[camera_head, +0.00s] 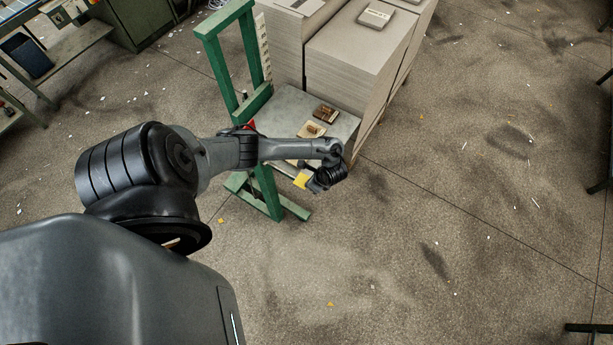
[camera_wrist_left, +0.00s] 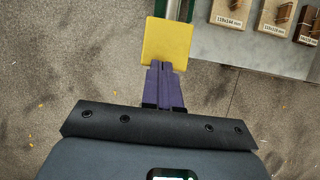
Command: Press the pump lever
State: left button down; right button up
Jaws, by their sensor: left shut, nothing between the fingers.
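The yellow lever plate (camera_head: 301,180) shows beside my left gripper (camera_head: 314,184) in the head view, at the front of the green frame. In the left wrist view the yellow plate (camera_wrist_left: 167,42) fills the top middle, with a metal rod behind it. My left gripper's purple fingers (camera_wrist_left: 161,66) are shut with nothing between them. Their tips overlap the plate's lower edge in that view. I cannot tell whether they touch it. My left arm hides part of the frame and the lever in the head view. My right gripper is not in view.
The green frame (camera_head: 211,56) has a grey table (camera_head: 286,104) carrying several labelled wooden blocks (camera_head: 325,114). Tall greyboard stacks (camera_head: 358,52) stand behind it. The floor (camera_head: 455,200) to the right is clear apart from scraps.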

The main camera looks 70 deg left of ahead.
pick_arm(q)
jog(key=p+v, duration=0.1)
jog(key=v, duration=0.3)
jog(key=shift+r, duration=0.25)
dwell(1.0)
dwell(0.9)
dwell(0.5)
